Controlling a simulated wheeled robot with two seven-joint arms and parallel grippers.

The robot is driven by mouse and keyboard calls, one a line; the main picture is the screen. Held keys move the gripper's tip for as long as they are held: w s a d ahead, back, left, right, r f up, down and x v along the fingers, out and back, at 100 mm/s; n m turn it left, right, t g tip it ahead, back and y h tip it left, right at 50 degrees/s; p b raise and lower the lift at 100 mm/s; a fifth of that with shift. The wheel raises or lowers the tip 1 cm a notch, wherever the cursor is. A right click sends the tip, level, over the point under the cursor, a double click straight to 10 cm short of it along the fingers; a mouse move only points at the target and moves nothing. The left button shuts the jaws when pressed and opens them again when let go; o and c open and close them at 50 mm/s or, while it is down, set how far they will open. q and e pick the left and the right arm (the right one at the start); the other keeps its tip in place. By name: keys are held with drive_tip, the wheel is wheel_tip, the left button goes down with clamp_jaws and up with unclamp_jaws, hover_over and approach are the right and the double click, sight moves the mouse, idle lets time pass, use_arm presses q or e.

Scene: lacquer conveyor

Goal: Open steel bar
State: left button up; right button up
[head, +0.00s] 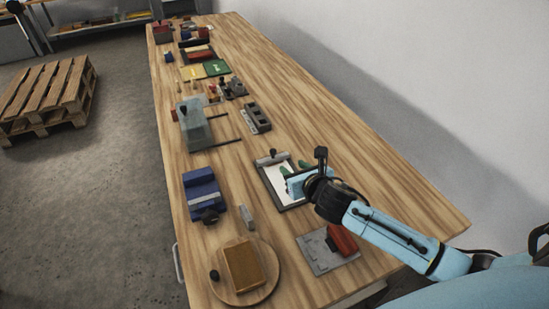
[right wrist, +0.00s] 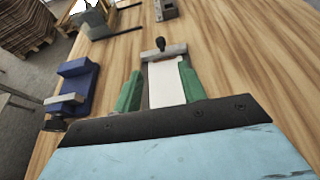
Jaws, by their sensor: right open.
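A steel bar (head: 272,157) with a small dark knob lies across the far end of a dark-framed board (head: 296,206) holding a white sheet. In the right wrist view the steel bar (right wrist: 163,53) spans the top of the white sheet, its black knob standing near the middle. My right gripper (head: 293,169) is over the board, on the near side of the bar. Its green fingers show apart in the right wrist view (right wrist: 160,68), with the sheet and bar between and beyond them and nothing held. My arm hides part of the board. My left gripper is out of view.
A blue vise-like block (head: 200,187) stands left of the board. A round wooden board with a block (head: 242,266) and a grey plate with a red part (head: 341,239) are nearer. A grey slotted block (head: 256,118) lies beyond. The right side of the table is clear.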

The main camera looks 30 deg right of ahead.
sight(274, 152)
drive_tip(key=b+x, duration=0.2)
drive_tip(key=x, duration=1)
drive_tip(key=shift+w+f, duration=0.1)
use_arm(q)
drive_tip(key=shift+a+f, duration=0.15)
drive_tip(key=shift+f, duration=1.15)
use_arm(e)
drive_tip(key=shift+w+f, duration=0.2)
drive_tip(key=shift+w, duration=0.4)
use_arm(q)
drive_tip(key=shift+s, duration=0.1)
use_arm(e)
clamp_jaws()
